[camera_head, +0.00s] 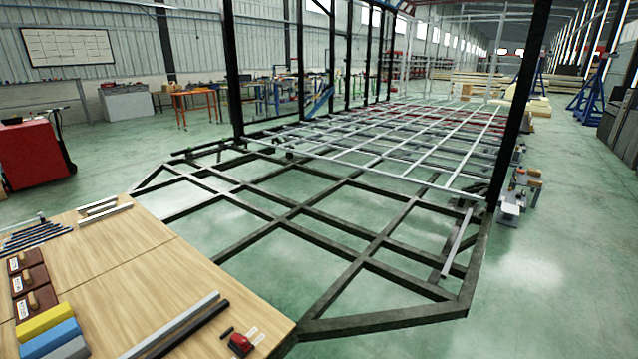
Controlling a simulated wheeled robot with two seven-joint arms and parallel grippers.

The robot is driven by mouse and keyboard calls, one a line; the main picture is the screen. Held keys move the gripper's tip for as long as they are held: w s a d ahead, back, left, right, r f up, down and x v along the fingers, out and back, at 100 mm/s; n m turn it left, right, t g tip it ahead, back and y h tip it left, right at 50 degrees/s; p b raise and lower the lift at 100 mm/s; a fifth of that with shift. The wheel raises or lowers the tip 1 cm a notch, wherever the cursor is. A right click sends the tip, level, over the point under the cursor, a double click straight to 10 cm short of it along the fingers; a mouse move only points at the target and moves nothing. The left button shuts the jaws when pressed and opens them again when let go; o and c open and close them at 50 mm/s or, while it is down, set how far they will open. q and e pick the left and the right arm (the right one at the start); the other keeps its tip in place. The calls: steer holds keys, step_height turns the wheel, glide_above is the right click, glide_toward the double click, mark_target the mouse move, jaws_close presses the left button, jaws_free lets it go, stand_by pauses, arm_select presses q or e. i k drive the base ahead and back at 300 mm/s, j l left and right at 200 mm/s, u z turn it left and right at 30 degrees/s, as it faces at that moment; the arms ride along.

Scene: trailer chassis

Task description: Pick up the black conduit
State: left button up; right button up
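A long black bar (190,330), which looks like the black conduit, lies on the wooden table (120,262) near its front right part. Its near end runs toward the bottom edge of the picture. A light grey bar (172,325) lies beside it on the left, almost parallel. A short black piece (227,332) lies just right of the black bar's far end. Neither of my grippers is in view.
A red-and-black item (241,343) sits at the table's right corner. Yellow and blue blocks (45,320), brown boxes (28,277) and thin rods (35,236) lie on the left. The dark trailer frame (385,318) stands close beyond the table. The table's middle is clear.

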mark_target(187, 332)
steer(key=u, duration=1.2)
steer(key=i+j+z, duration=0.1)
steer(key=j+z, duration=0.35)
steer(key=j, duration=0.15)
steer(key=j+z, duration=0.5)
steer(key=j, duration=0.15)
